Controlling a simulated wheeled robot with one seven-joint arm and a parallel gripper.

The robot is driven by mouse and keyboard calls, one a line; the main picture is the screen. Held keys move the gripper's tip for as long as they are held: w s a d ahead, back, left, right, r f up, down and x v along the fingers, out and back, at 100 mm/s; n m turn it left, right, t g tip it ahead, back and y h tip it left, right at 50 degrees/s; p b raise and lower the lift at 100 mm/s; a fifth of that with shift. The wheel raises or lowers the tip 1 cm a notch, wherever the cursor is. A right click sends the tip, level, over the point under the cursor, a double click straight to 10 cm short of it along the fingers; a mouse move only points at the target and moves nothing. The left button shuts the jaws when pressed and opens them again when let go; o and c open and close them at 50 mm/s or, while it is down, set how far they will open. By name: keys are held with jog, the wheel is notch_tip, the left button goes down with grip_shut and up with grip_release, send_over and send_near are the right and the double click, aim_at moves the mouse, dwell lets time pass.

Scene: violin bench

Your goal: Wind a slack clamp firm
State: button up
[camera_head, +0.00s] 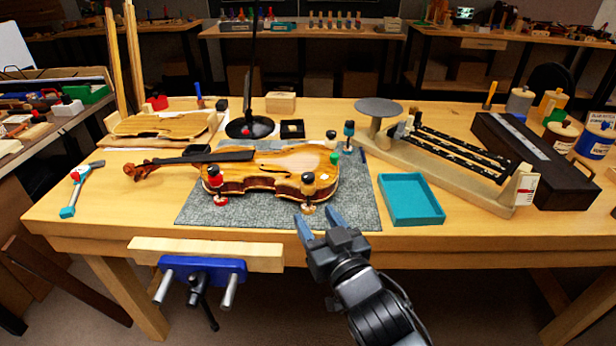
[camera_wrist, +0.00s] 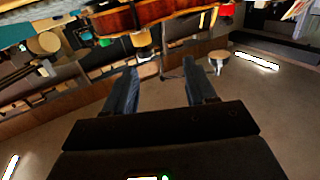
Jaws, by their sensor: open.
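A violin (camera_head: 285,168) lies on a grey mat (camera_head: 362,212) on the bench, its neck to the left. Small spool clamps stand around its body: one with a red body and black knob (camera_head: 214,186) at the near left edge, one with a tan body and dark knob (camera_head: 308,190) at the near right edge, and a green one (camera_head: 335,158) at the right end. Which clamp is slack I cannot tell. My gripper (camera_head: 319,221) is open and empty, just in front of the tan clamp, apart from it. In the wrist view the open fingers (camera_wrist: 160,68) show below the violin's edge (camera_wrist: 150,15).
A teal tray (camera_head: 411,222) lies right of the mat. A teal clamp with black knob (camera_head: 348,136) stands behind the violin's right end. A blue vise (camera_head: 203,270) hangs on the front edge. A long wooden jig (camera_head: 450,180) fills the back right.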

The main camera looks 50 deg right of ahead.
aim_at(310, 180)
jog(key=shift+m+h, duration=0.3)
jog(key=shift+h, duration=0.4)
jog(key=shift+s+d+r+p+x, duration=0.2)
jog(key=shift+d+x, duration=0.1)
jog(key=shift+x, duration=1.75)
jog(key=shift+s+d+r+p+x, duration=0.2)
jog(key=shift+d+x, duration=0.1)
jog(key=shift+x, duration=1.7)
jog(key=shift+s+d+r+p+x, duration=0.2)
jog(key=shift+d+r+x, duration=0.1)
jog(key=shift+x, duration=1.75)
jog(key=shift+c, duration=0.2)
jog(key=shift+f, duration=0.1)
jog(key=c, duration=0.9)
